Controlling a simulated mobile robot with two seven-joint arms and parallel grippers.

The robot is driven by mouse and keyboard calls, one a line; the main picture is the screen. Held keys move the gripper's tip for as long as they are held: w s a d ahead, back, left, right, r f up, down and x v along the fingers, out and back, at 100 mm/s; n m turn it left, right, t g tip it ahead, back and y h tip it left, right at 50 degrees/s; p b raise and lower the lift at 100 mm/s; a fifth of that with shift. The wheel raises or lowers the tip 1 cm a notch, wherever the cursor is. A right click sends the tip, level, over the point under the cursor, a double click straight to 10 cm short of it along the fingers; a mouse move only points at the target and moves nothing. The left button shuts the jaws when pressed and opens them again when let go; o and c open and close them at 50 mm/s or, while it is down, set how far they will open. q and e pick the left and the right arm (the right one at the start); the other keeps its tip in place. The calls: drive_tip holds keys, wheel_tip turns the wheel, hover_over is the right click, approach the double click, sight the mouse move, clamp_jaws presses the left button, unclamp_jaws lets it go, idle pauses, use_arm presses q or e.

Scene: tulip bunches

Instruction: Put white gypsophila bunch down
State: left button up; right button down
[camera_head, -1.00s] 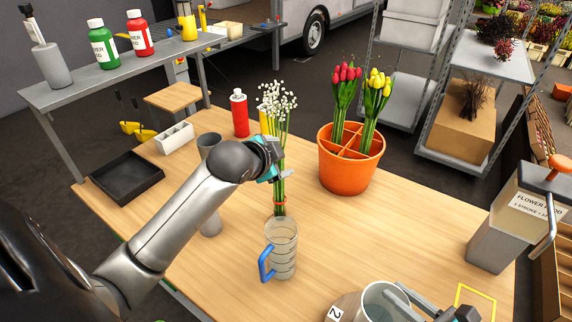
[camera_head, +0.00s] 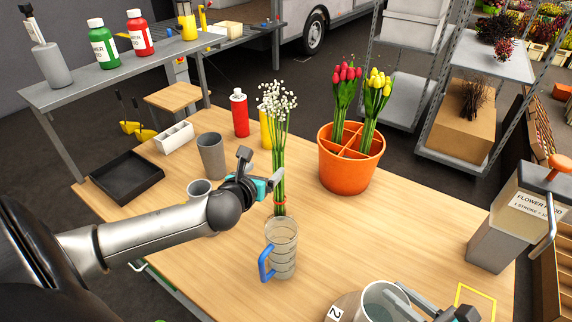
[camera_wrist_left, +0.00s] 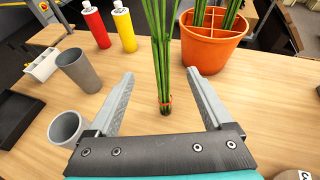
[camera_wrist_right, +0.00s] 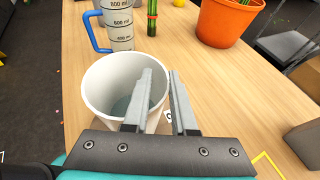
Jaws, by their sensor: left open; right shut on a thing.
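The white gypsophila bunch (camera_head: 279,130) stands upright on the wooden table, behind the measuring jug (camera_head: 283,255). Its green stems are tied with a red band near the foot, which also shows in the right wrist view (camera_wrist_right: 152,20). My left gripper (camera_head: 262,167) is open to the left of the stems. In the left wrist view the stems (camera_wrist_left: 162,60) rise beyond and between the spread fingertips, apart from both fingers. My right gripper (camera_wrist_right: 160,71) is shut on the wall of a white pitcher (camera_wrist_right: 98,88), with one finger inside its rim.
An orange divided pot (camera_head: 346,175) with red and yellow tulips stands right of the bunch. Grey cups (camera_head: 211,155), red and yellow bottles and a black tray (camera_head: 120,180) are at left. A flower food dispenser (camera_head: 510,225) stands at right. The table between is clear.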

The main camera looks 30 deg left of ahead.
sight(277, 160)
use_arm(q)
drive_tip(key=shift+x, duration=3.45)
drive_tip(key=shift+d+x, duration=0.15)
drive_tip(key=shift+x, duration=0.65)
drive_tip(key=shift+d+x, duration=0.1)
drive_tip(key=shift+x, duration=1.7)
drive_tip(key=shift+r, duration=0.1)
clamp_jaws()
